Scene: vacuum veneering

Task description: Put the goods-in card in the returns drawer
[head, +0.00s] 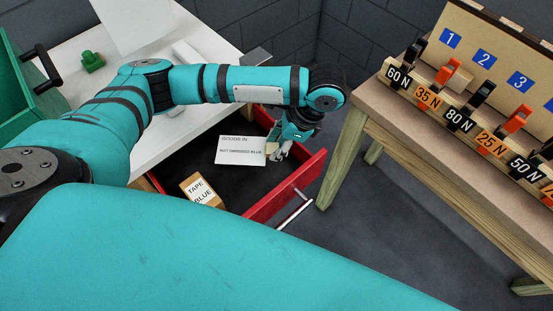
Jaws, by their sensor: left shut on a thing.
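The goods-in card (238,150) is white with dark printed lines, the top one reading "GOODS IN". My left gripper (277,154) is shut on the card's right edge. The card and gripper show over the open drawer (285,187), which has a red front and a dark inside. I cannot tell how far the card is above the drawer floor. A tan box marked "TAPE BLUE" (202,190) lies in the drawer, left of and nearer than the card. My right gripper is not in view.
A white worktop (165,140) is beside the drawer, with a green object (93,61) on it. At right, a wooden bench (395,120) holds several clamps with force labels. Grey floor (400,230) lies between.

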